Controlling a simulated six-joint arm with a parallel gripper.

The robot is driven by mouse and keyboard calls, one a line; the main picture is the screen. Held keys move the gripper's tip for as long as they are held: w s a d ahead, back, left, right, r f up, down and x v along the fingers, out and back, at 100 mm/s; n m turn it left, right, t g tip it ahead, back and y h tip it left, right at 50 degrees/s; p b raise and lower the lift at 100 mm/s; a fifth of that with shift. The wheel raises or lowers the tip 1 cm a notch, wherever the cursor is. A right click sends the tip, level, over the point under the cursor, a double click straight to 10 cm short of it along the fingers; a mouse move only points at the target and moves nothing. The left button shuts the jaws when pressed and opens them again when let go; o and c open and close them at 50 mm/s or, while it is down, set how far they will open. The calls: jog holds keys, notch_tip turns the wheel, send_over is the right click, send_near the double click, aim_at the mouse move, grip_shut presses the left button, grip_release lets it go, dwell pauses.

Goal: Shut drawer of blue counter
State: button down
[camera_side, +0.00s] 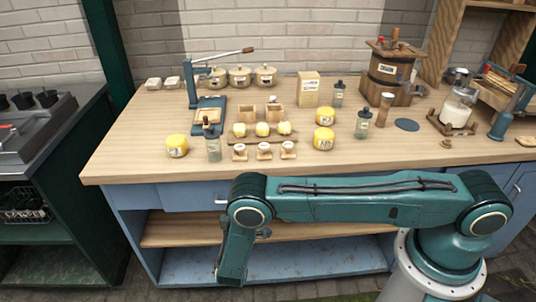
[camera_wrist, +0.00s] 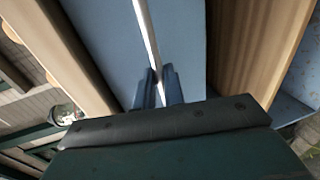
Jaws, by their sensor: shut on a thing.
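The blue counter (camera_side: 128,222) has a wooden top and a blue drawer front (camera_side: 188,197) just under it at the left. My arm covers the right part of this drawer area. In the side view my gripper is hidden behind my forearm. In the wrist view my gripper (camera_wrist: 158,88) is at the blue drawer front (camera_wrist: 100,45), with its two blue fingers shut on a pale strip (camera_wrist: 146,30). How far the drawer stands out is not clear.
Yellow-lidded tubs (camera_side: 177,146), a hand press (camera_side: 192,85), a glass bottle (camera_side: 213,146) and pots stand on the wooden top (camera_side: 110,150). Below the drawer is an open wooden shelf (camera_side: 170,230). A dark green unit (camera_side: 60,190) stands at the left.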

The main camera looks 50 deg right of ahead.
jog(key=shift+w+d, duration=0.15)
jog(key=shift+w, duration=0.05)
jog(key=c, duration=1.5)
grip_release()
jog(key=shift+s, duration=0.1)
jog(key=v, duration=1.3)
jog(key=shift+s+a, duration=0.25)
